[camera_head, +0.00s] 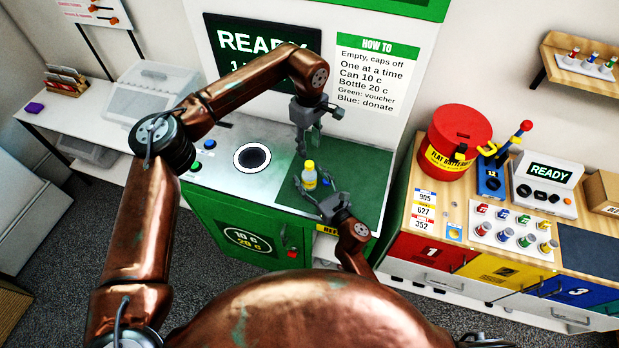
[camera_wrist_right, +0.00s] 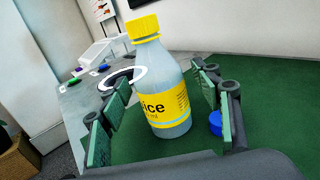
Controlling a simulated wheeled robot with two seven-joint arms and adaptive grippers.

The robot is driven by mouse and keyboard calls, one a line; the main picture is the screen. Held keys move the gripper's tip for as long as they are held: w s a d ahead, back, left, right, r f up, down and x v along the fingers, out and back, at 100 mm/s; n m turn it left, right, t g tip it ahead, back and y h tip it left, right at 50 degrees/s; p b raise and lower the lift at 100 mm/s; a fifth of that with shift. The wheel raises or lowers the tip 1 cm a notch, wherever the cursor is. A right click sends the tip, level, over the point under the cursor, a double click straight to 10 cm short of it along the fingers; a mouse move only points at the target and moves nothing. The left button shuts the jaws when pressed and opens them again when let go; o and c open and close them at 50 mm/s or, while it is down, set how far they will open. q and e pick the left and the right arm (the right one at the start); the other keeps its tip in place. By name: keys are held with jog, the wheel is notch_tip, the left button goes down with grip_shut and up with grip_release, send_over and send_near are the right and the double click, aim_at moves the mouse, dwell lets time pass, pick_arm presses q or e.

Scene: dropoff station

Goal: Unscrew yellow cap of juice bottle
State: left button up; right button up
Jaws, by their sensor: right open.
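The juice bottle (camera_head: 309,180) stands upright on the green counter surface (camera_head: 352,190). It has a clear body and yellow label, and its yellow cap (camera_head: 309,164) is on top. In the right wrist view the bottle (camera_wrist_right: 168,85) and its cap (camera_wrist_right: 142,27) are close up. My right gripper (camera_head: 312,188) is open, with its fingers on both sides of the bottle's body. In the right wrist view a gap shows between the bottle and the right finger. My left gripper (camera_head: 301,150) points down just above the cap, apart from it. Its finger opening is unclear.
A round hole with a white ring (camera_head: 252,158) lies left of the bottle. A small blue round thing (camera_wrist_right: 216,122) is right behind the bottle. The sign panel (camera_head: 376,80) rises behind. A red battery bin (camera_head: 455,140) stands on the wooden counter at right.

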jog(key=shift+w+a, duration=0.1)
jog(key=shift+w, duration=0.05)
grip_shut()
dwell(0.7)
